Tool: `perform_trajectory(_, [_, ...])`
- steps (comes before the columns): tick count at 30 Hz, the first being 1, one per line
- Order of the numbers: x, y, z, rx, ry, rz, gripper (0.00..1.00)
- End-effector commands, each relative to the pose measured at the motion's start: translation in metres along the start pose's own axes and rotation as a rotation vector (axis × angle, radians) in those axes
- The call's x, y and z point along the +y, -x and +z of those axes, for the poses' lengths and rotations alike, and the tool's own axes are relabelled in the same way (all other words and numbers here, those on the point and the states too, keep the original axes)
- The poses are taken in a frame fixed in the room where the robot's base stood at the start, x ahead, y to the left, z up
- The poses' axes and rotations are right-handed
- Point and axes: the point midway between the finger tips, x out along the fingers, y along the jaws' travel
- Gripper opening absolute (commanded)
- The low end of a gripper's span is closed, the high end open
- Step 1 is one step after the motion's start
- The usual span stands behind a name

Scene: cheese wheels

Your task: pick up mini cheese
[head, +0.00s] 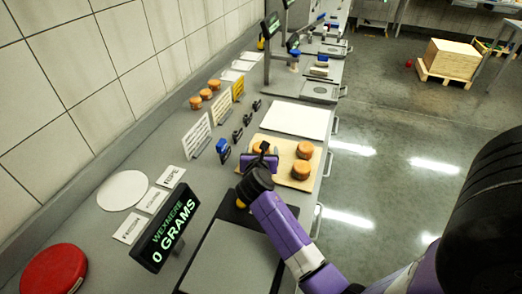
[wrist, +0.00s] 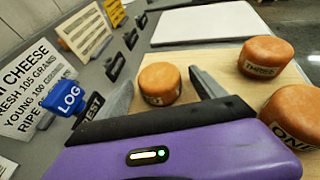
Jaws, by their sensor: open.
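Three small orange mini cheeses stand on a light wooden board (head: 277,142). One mini cheese (wrist: 160,84) is just beyond and between my fingertips in the wrist view; its label is partly hidden. In the head view this cheese (head: 259,147) is at the board's left, just past my gripper (head: 264,157). A cheese marked THREE (wrist: 266,57) and one marked ONE (wrist: 295,116) stand to the right; they also show in the head view as the far cheese (head: 305,149) and near cheese (head: 301,170). My gripper (wrist: 159,86) is open and empty.
A scale display (head: 170,232) reads 0 GRAMS beside a grey plate (head: 235,260). Sign cards (head: 197,134) and a blue LOG block (wrist: 66,97) stand left of the board. A white slab (head: 296,119) lies behind it. A red wheel (head: 55,270) is front left.

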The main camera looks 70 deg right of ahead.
Motion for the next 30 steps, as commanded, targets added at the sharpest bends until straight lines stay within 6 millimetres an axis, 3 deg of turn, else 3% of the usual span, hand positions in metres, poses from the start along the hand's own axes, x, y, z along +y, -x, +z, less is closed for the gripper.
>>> perform_trajectory(3, [0.000,0.000,0.000,0.000,0.000,0.000,0.79])
perform_trajectory(14, [0.000,0.001,0.000,0.000,0.000,0.000,0.10])
perform_trajectory(23, [0.000,0.001,0.003,-0.002,-0.001,0.001,0.10])
perform_trajectory(30, [0.001,0.010,0.024,-0.004,-0.004,0.001,0.10])
